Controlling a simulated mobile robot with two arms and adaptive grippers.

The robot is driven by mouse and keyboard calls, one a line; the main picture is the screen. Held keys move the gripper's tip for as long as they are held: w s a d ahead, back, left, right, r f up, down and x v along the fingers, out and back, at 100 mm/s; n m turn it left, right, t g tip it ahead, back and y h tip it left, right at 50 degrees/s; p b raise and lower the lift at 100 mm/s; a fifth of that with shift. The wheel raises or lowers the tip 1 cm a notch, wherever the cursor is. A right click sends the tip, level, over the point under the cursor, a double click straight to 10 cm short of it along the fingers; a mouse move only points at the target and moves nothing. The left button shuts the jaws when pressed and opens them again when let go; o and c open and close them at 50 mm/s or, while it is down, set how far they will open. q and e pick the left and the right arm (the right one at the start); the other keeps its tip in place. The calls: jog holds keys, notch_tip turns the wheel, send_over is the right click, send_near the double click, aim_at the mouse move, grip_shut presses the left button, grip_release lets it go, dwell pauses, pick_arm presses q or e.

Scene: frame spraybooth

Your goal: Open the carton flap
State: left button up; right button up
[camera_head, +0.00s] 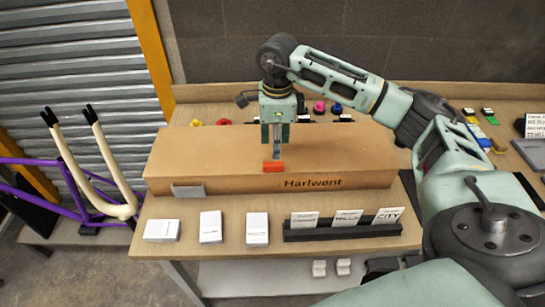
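The closed brown carton (350,155), marked "Hariwent", lies long across the wooden table. An orange tab-like piece (273,166) shows at the front edge of its top, left of the lettering. My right gripper (277,156) points down over the carton's top, with its narrow grey fingertips just above or touching the orange piece. I cannot tell whether the fingers hold it. The gripper hides part of the carton's top behind it. My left gripper is not in view.
White boxes (211,227) and a black card holder (343,231) stand in front of the carton. A grey plate (188,191) is at its front left. Small coloured items lie behind it. A purple bicycle frame with a cream fork (95,165) stands at left.

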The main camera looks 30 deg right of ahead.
aim_at(277, 163)
jog(key=shift+s+d+f, duration=0.15)
jog(key=shift+d+f, duration=0.05)
notch_tip(277, 163, down, 6)
jog(key=p, duration=0.2)
jog(key=shift+a+p, duration=0.1)
jog(key=shift+p, duration=0.2)
jog(key=shift+f, duration=0.6)
grip_shut()
